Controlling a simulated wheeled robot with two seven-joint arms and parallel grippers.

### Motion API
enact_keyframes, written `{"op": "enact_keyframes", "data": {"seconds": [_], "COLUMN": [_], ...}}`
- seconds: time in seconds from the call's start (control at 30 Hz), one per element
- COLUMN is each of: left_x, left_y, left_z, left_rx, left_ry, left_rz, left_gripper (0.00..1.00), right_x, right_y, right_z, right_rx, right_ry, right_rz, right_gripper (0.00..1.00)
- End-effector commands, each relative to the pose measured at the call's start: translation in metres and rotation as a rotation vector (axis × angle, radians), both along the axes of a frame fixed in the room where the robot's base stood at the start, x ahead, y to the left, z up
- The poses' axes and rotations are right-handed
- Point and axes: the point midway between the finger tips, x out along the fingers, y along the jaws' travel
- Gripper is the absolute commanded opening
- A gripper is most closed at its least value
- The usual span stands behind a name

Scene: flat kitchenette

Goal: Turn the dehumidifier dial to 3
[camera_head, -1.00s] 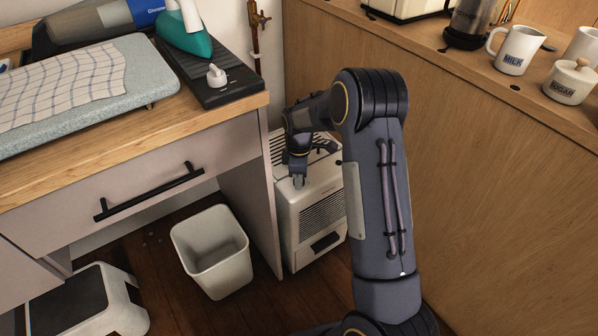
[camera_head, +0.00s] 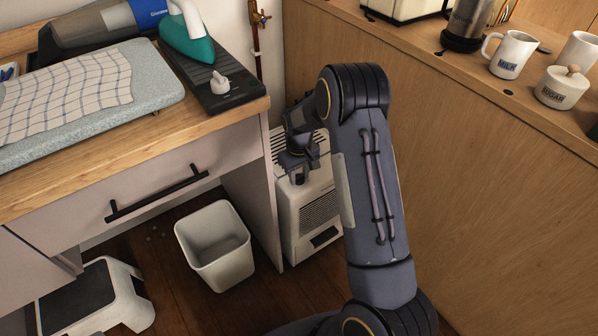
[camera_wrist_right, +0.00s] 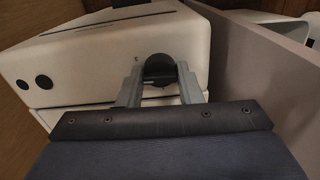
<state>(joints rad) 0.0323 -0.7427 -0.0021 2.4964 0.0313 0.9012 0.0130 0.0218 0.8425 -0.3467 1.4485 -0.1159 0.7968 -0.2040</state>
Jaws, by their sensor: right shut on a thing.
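The white dehumidifier (camera_head: 310,222) stands on the floor between the desk's side panel and the wooden counter panel. It also fills the upper left of the right wrist view (camera_wrist_right: 100,62). My right gripper (camera_head: 299,180) reaches down to its top front edge. In the right wrist view the two fingers (camera_wrist_right: 160,84) are shut on a dark round dial (camera_wrist_right: 159,67), one on each side. The dial's pointer and most of its markings are hidden or too small to read. My left gripper is not in view.
A white waste bin (camera_head: 214,246) stands left of the dehumidifier, with a step stool (camera_head: 90,298) further left. The desk side panel (camera_head: 254,190) is close on the left. The wooden counter panel (camera_head: 455,190) closes off the right, with mugs above.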

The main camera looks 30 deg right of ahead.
Motion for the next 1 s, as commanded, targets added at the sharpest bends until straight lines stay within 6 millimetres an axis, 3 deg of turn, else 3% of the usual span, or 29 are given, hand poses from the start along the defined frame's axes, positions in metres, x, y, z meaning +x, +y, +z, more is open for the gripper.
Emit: {"op": "enact_keyframes", "data": {"seconds": [0.5,1.0], "left_x": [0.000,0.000], "left_y": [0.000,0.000], "left_z": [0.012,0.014], "left_rx": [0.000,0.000], "left_ry": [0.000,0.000], "left_rz": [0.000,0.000], "left_gripper": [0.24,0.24], "right_x": [0.000,0.000], "right_y": [0.000,0.000], "right_z": [0.001,0.000], "right_rx": [-0.001,0.000], "right_ry": [-0.001,-0.001], "right_rz": [-0.391,-0.497], "right_gripper": [0.09,0.09]}}
